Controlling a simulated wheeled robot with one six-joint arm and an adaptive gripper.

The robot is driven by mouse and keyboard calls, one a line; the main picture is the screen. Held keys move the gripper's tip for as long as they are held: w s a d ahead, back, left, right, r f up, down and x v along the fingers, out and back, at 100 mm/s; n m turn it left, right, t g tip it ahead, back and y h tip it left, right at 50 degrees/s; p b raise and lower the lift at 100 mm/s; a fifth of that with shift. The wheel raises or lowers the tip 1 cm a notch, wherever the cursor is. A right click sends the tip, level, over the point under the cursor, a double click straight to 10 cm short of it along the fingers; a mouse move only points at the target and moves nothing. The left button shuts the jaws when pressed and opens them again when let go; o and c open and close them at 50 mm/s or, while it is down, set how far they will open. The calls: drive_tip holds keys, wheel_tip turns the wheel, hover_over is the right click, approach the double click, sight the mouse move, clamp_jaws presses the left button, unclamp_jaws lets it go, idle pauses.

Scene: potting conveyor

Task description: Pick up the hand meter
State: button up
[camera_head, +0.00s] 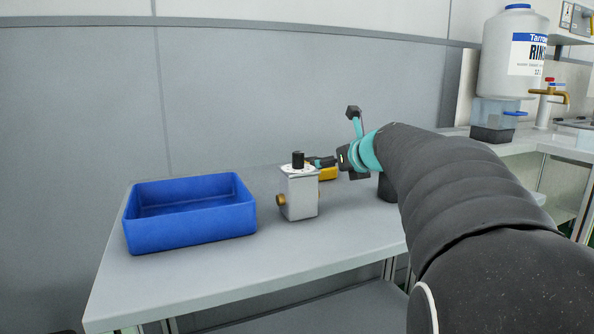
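A small yellow object (328,174), which looks like the hand meter, is on the grey table behind a grey metal block. The block hides its left part, and dark gripper parts cover some of its top. My gripper (321,162) reaches in from the right, with its dark fingers pointing left, right at the yellow object.
The grey metal block (299,194) with brass side fittings stands close in front of the fingers. A blue open bin (190,229) is at the left. The table (225,276) is clear in front. A large white bottle (512,50) stands on a bench at right.

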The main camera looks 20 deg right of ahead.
drive_tip(key=shift+r+x, duration=0.15)
drive_tip(key=shift+x, duration=1.2)
drive_tip(key=shift+r+x, duration=0.1)
drive_tip(key=shift+x, duration=1.25)
drive_tip(key=shift+a, duration=0.1)
